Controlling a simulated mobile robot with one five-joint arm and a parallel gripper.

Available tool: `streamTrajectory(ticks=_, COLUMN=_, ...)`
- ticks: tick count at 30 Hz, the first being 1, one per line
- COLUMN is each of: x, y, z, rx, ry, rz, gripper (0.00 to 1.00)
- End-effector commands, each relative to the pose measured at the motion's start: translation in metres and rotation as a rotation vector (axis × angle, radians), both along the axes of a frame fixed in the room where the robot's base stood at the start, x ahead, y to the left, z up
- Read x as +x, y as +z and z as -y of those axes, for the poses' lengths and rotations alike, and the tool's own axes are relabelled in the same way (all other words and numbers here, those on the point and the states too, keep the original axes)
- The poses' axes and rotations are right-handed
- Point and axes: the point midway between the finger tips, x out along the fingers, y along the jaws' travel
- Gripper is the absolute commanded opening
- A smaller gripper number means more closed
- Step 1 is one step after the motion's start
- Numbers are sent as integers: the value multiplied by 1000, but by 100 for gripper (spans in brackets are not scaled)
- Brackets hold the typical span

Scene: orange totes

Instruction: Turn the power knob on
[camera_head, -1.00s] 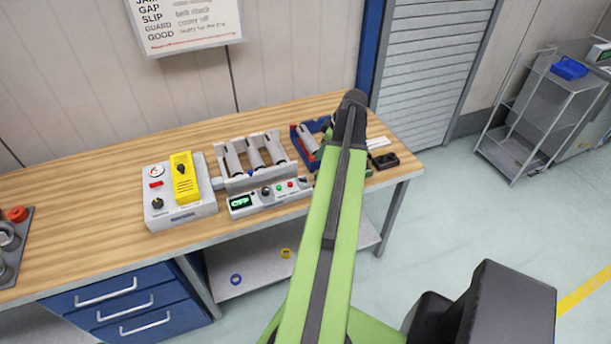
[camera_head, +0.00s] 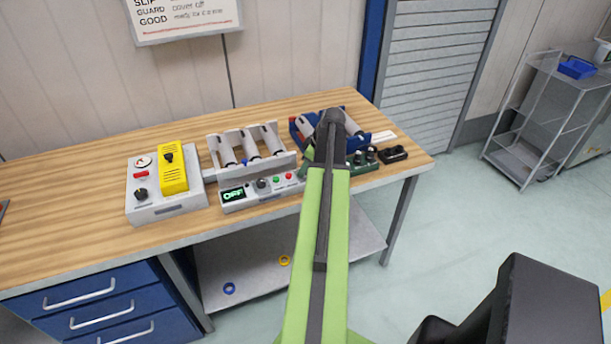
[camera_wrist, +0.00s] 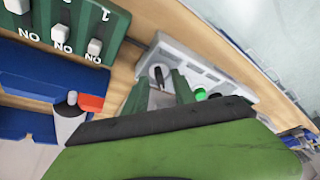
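A pale grey roller unit (camera_head: 232,176) stands on the bench in the head view. Its front panel has a lit display reading OFF (camera_head: 234,195), a dark knob (camera_head: 262,184), and green and red buttons to the right of the knob. In the wrist view a dark knob (camera_wrist: 158,76) shows on a pale panel, with the green button (camera_wrist: 201,94) beside it. My gripper (camera_wrist: 160,92) has two green fingers with a gap between them, pointing toward this panel. The fingers look apart from the knob. In the head view my arm hides most of the gripper, right of the unit.
A white box (camera_head: 190,205) with a yellow cover and its own knob stands left. A blue tote (camera_head: 298,137) with rollers, a green switch box (camera_head: 368,168) and a black block (camera_head: 394,154) are at the right. Bare bench top (camera_head: 60,200) lies at the far left.

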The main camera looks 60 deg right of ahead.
Motion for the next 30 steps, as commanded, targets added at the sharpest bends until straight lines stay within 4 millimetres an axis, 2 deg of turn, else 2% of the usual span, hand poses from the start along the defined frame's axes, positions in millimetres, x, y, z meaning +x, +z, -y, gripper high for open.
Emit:
streamTrajectory(ticks=6, x=0, y=1, z=0, rx=0, ry=0, rz=0, gripper=30)
streamTrajectory(ticks=13, x=0, y=1, z=0, rx=0, ry=0, rz=0, gripper=0)
streamTrajectory(ticks=21, x=0, y=1, z=4, rx=0, ry=-1, rz=0, gripper=0)
streamTrajectory(ticks=30, x=-1, y=1, z=-1, rx=-1, ry=-52, rz=0, gripper=0)
